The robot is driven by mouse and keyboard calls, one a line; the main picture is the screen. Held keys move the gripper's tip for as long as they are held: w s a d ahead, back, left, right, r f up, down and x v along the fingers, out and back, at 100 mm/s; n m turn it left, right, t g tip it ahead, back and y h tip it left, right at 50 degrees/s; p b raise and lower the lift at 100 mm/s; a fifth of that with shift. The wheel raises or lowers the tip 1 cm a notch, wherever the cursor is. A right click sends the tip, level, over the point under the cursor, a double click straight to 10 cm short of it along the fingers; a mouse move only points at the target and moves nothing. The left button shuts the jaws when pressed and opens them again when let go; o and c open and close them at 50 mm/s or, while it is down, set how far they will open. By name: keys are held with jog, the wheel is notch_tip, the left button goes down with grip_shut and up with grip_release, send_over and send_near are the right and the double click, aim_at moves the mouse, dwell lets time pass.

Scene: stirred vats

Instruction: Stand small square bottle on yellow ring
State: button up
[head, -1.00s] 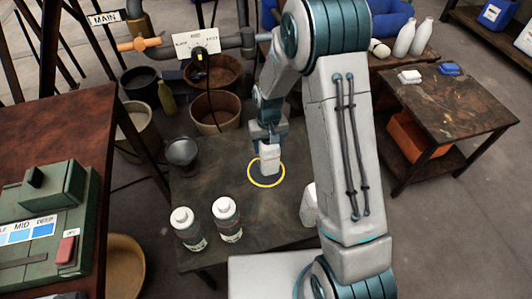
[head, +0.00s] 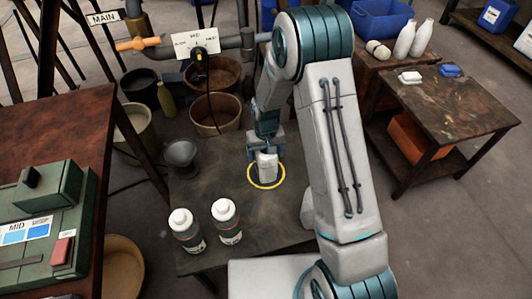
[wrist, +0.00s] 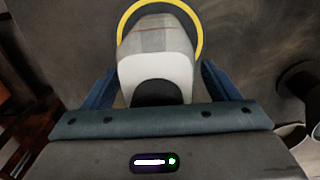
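The small square bottle (head: 268,167), whitish with a grey band, stands upright inside the yellow ring (head: 266,187) on the dark table. In the wrist view the bottle (wrist: 157,55) shows from above, with the yellow ring (wrist: 199,32) curving around its far end. Its base seems to rest on the table within the ring. My gripper (head: 267,152) is around the bottle's upper part. In the wrist view its blue fingers (wrist: 160,82) lie on either side of the bottle with narrow gaps, so it looks open. The near part of the ring is hidden there.
Two white-capped bottles (head: 206,226) stand at the table's front left. A grey funnel-shaped cup (head: 181,156) is at its left edge. Brown vats (head: 216,114) stand behind. A green control box (head: 40,220) is on the left bench. The table right of the two bottles is mostly clear.

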notch_tip(320, 180, up, 12)
jog(key=p, duration=0.3)
jog(key=s+d+r+m, duration=0.1)
jog(key=s+d+r, duration=0.6)
jog(key=r, duration=0.4)
jog(key=s+d+r+t, duration=0.1)
jog(key=s+d+r, duration=0.1)
jog(key=s, duration=0.5)
jog(key=s+d+r+m, duration=0.1)
jog(key=s+d+r, duration=0.1)
jog(key=s, duration=0.6)
jog(key=shift+s+r+t, duration=0.2)
jog(key=shift+r+t, duration=0.2)
jog(key=shift+r, duration=0.15)
